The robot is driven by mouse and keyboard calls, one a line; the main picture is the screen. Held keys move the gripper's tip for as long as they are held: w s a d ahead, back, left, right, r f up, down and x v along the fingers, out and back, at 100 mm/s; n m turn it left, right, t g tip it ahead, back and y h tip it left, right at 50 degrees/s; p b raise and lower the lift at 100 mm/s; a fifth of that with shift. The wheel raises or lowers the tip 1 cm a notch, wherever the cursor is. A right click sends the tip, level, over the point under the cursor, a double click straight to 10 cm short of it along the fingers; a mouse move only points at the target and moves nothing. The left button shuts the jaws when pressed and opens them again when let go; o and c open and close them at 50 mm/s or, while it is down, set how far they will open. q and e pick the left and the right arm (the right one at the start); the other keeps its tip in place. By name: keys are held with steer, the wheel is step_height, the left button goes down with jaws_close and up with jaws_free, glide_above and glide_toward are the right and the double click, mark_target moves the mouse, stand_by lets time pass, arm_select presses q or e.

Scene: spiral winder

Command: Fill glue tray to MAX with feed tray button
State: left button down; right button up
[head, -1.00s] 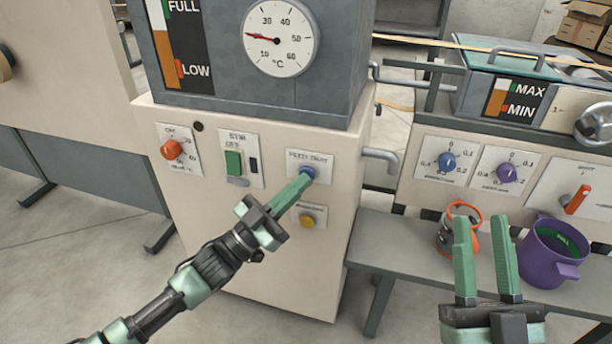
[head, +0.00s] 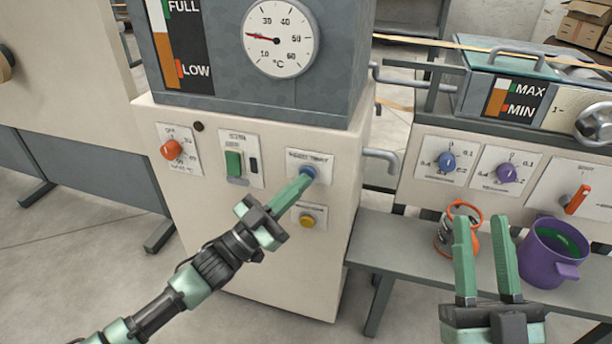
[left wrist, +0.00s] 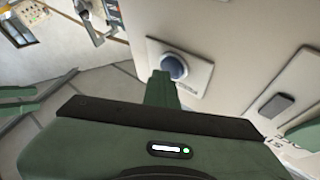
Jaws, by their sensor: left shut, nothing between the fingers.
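The blue feed tray button (head: 309,171) sits on a white plate on the cream cabinet's front. My left gripper (head: 304,180) is shut and empty, its fingertips at the button's lower edge and seeming to touch it. In the left wrist view, the button (left wrist: 174,66) shows just beyond the fingertips (left wrist: 160,76). The glue tray (head: 480,60) is at the upper right. Its MAX/MIN gauge (head: 497,98) shows brown below white, with the brown's top seemingly between the two marks. My right gripper (head: 482,228) is open and empty, in front of the bench.
A yellow button (head: 307,220) sits just below the blue one. A green switch (head: 233,164) and an orange knob (head: 171,149) are to the left. An orange-handled pot (head: 444,237) and a purple jug (head: 545,262) stand on the grey bench (head: 400,262).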

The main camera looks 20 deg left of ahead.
arm_select(q)
steer(key=shift+s+p, duration=0.55)
steer(key=shift+s, duration=0.3)
arm_select(e)
steer(key=shift+w+f+g+h, duration=0.15)
steer(key=shift+w+f+g, duration=0.3)
steer(key=shift+f, duration=0.3)
steer(key=shift+w+f+g+h, duration=0.1)
steer(key=shift+w+f+g, duration=0.25)
steer(key=shift+f+g, duration=0.3)
steer(key=shift+w+f+g+h, duration=0.15)
steer(key=shift+w+f+g, duration=0.25)
steer(key=shift+f, duration=0.45)
